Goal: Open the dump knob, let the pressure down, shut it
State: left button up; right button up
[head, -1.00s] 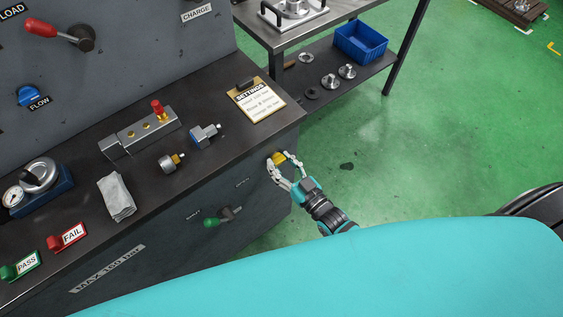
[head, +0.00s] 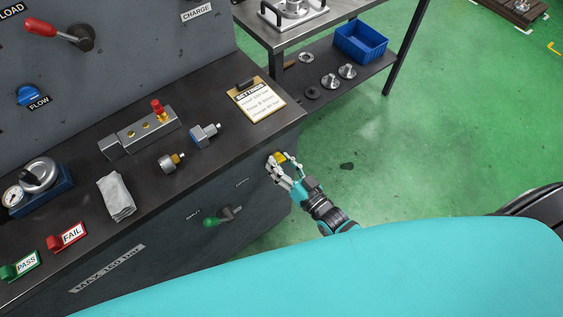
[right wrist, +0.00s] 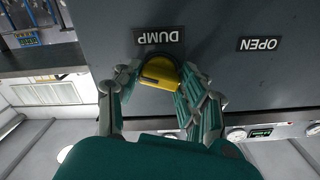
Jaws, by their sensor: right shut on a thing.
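The yellow dump knob (head: 280,158) is on the front face of the bench, near its right end. In the right wrist view the knob (right wrist: 160,72) sits beside an upside-down DUMP label (right wrist: 159,37). My right gripper (head: 281,164) is shut on the knob, with its fingers on both sides of it; it also shows in the right wrist view (right wrist: 162,84). The fingers hide part of the knob, and I cannot tell how far it is turned. My left gripper is not in view.
A green-handled lever (head: 222,217) sticks out of the bench front, left of the knob. A gauge (head: 14,196), a valve block (head: 140,132), a cloth (head: 117,196) and a settings card (head: 256,99) are on the bench top. Green floor (head: 440,150) is clear at right.

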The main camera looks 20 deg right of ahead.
jog(key=o, duration=1.2)
jog(key=shift+c, duration=0.2)
jog(key=v, duration=1.2)
jog(key=shift+f, duration=0.1)
jog(key=s+d+f+n+g+h, duration=0.1)
jog(key=s+d+f+g+h, duration=0.2)
jog(key=f, duration=0.8)
jog(key=s+d+f+g+h, duration=0.1)
jog(key=s+f+g, duration=0.3)
jog(key=f, duration=0.6)
jog(key=s+d+f+g+h, duration=0.1)
jog(key=s+f+g, duration=0.3)
jog(key=s+f, duration=0.3)
jog(key=s+d+f+n+g+h, duration=0.1)
jog(key=s+f+g, duration=0.4)
jog(key=s, duration=0.7)
notch_tip(320, 180, down, 2)
jog(key=shift+s+f, duration=0.1)
jog(key=shift+s, duration=0.25)
